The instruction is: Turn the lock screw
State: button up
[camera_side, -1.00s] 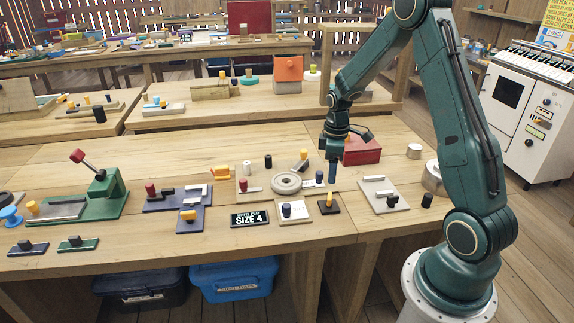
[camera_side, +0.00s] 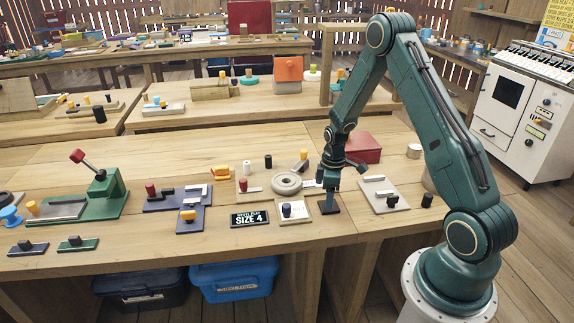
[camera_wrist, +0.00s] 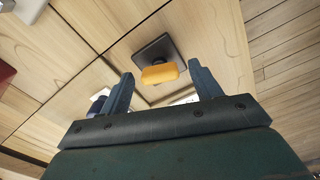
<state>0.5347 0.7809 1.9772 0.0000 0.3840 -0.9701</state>
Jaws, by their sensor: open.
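A yellow-orange knob (camera_wrist: 159,74) stands on a dark square plate (camera_wrist: 152,50) in the wrist view; it appears to be the lock screw. In the side view the dark plate (camera_side: 329,208) lies near the table's front edge, and my gripper hides the knob there. My gripper (camera_side: 330,190) points down just above that plate. In the wrist view my gripper (camera_wrist: 162,69) is open, with one finger on each side of the knob and visible gaps to it. I cannot tell how deep the fingertips reach.
A dark-knobbed white plate (camera_side: 293,211) sits just left, with the SIZE 4 sign (camera_side: 249,218) beyond it. A grey plate with pegs (camera_side: 384,194) lies right. A round grey wheel (camera_side: 287,183) and a red box (camera_side: 362,148) stand behind.

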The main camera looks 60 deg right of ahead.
jog(key=c, duration=1)
jog(key=shift+m, duration=0.5)
jog(key=m, duration=0.3)
jog(key=shift+m, duration=0.3)
jog(key=m, duration=0.4)
jog(key=shift+m, duration=0.3)
jog(key=m, duration=0.8)
jog(key=shift+m, duration=0.4)
